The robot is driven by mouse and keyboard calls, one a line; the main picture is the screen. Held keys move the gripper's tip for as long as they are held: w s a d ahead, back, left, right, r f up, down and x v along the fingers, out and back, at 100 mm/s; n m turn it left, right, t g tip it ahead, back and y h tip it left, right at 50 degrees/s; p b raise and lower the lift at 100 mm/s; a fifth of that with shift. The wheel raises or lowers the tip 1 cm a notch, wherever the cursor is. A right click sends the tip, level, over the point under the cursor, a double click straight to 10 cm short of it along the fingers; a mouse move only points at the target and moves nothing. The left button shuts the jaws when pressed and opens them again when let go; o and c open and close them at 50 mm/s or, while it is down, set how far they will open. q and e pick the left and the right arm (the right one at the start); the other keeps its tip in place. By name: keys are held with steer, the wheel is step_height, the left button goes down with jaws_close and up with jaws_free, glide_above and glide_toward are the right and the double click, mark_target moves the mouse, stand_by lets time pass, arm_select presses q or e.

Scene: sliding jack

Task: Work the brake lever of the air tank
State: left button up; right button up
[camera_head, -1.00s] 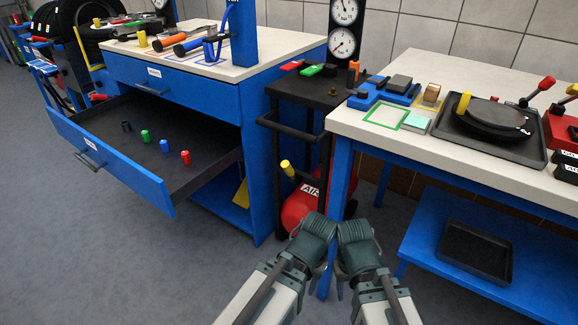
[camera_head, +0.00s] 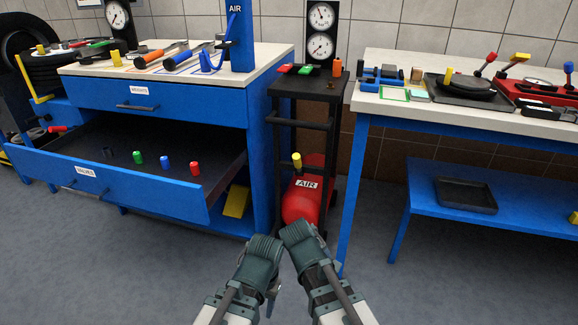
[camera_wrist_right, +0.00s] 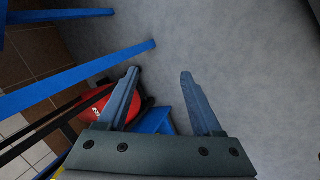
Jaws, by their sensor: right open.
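The red air tank (camera_head: 302,204), marked AIR, stands low in a black cart between the two benches. A lever with a yellow grip (camera_head: 297,160) rises at its upper end; whether this is the brake lever I cannot tell. My left gripper (camera_head: 262,252) and right gripper (camera_head: 298,236) are side by side in front of the tank in the head view, apparently apart from the lever. Their fingers are mostly hidden there. In the right wrist view my right gripper (camera_wrist_right: 160,75) is open and empty, with part of the red tank (camera_wrist_right: 92,106) behind its left finger.
The black cart (camera_head: 304,88) carries pressure gauges (camera_head: 321,45). An open blue drawer (camera_head: 105,187) juts out on the left, holding several coloured pegs. The right bench (camera_head: 385,118) has a blue lower shelf (camera_head: 425,205). Grey floor in front is clear.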

steer(key=w+d+r+n+t+h+b, duration=0.1)
steer(key=w+n+t+b, duration=0.2)
steer(key=w, duration=0.4)
steer(key=w+d+r+n+t+h, duration=0.1)
steer(key=w+n+t, duration=0.2)
steer(key=w+n, duration=0.3)
steer(key=n+t+y+b, duration=0.3)
steer(key=n+t+b, duration=0.35)
steer(key=n, duration=1.15)
glide_toward(298, 156)
step_height(298, 156, down, 5)
steer(key=w+t+p, duration=0.1)
steer(key=w+t, duration=0.1)
steer(key=shift+g, duration=0.25)
steer(key=w, duration=0.4)
steer(key=w+d, duration=0.1)
steer(key=w, duration=0.4)
steer(key=w+d, duration=0.1)
steer(key=w, duration=0.3)
steer(key=shift+w, duration=0.35)
arm_select(q)
step_height(298, 156, down, 10)
steer(key=shift+f, duration=0.2)
arm_select(e)
steer(key=shift+c, duration=0.4)
jaws_close()
